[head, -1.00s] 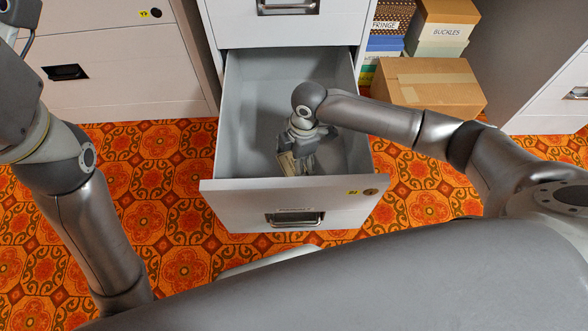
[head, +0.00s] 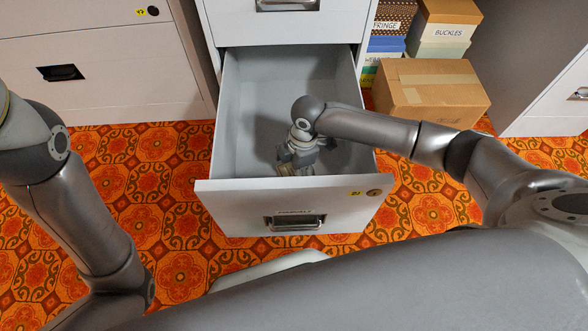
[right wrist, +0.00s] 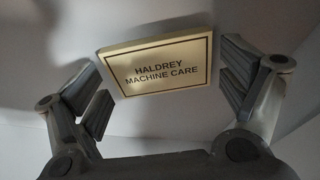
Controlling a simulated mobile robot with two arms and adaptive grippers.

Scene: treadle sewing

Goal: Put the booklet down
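The booklet (right wrist: 158,66), a cream cover with a dark border reading "HALDREY MACHINE CARE", shows in the right wrist view. It appears to lie inside the open drawer (head: 235,108). My right gripper (head: 296,168) is down inside the drawer, close behind its front panel. In the right wrist view the right gripper (right wrist: 165,88) has its fingers spread on both sides of the booklet, with a gap at the right edge and the left fingers close to the left edge. In the head view the gripper hides most of the booklet. My left gripper is out of view.
The drawer's front panel (head: 240,205) and side walls stand close around my right wrist. A cardboard box (head: 430,95) and stacked labelled boxes (head: 443,32) stand right of the drawer. Another cabinet (head: 110,75) stands at the left.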

